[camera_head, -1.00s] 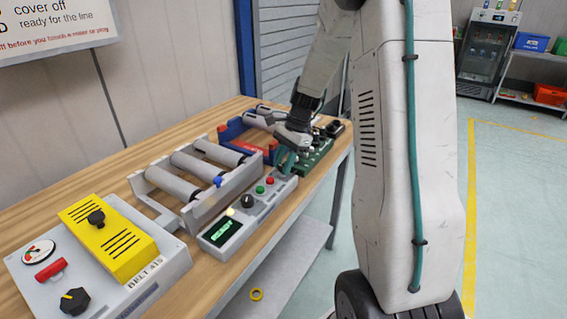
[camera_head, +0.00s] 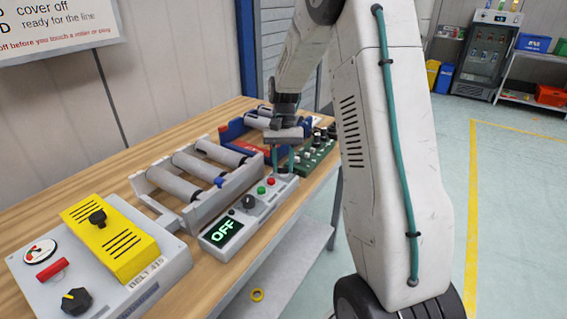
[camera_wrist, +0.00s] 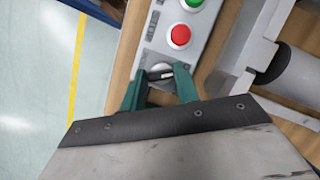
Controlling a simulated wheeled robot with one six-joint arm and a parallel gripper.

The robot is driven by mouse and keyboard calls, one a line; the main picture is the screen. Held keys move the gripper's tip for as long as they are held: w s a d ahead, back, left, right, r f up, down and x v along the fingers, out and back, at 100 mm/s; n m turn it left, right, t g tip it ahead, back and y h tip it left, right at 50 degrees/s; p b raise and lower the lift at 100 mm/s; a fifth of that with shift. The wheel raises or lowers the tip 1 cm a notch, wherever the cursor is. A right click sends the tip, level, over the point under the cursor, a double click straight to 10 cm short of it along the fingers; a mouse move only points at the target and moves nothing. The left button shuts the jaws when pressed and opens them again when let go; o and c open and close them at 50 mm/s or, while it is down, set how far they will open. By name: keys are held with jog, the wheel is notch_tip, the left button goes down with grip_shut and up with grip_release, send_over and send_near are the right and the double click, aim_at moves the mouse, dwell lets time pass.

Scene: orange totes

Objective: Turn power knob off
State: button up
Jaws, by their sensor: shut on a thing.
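A pale grey control box (camera_head: 238,214) stands on the wooden bench. Its dark display (camera_head: 224,232) reads OFF. Beyond the display are a black knob (camera_head: 249,202), a green button (camera_head: 261,190) and a red button (camera_head: 271,181). My gripper (camera_head: 282,167) points down at the box's far end. In the wrist view its green fingers (camera_wrist: 160,78) are shut on a round silver-grey power knob (camera_wrist: 160,69), just past the red button (camera_wrist: 180,36). The knob has a dark bar with a pale mark. The gripper and arm mostly hide this knob in the head view.
A roller frame (camera_head: 190,208) stands close beside the box. Nearer is a grey unit with a yellow cover (camera_head: 117,240) and a black knob (camera_head: 75,301). A green panel of knobs (camera_head: 318,152) lies beyond my gripper. The floor at right is open.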

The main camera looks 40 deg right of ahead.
jog(key=shift+w+n+h, duration=0.1)
jog(key=shift+n+h, duration=0.3)
jog(key=shift+n, duration=0.9)
jog(key=o, duration=1)
jog(key=shift+r, duration=0.1)
jog(key=v, duration=0.7)
jog(key=shift+w+r, duration=0.25)
jog(key=shift+w, duration=0.05)
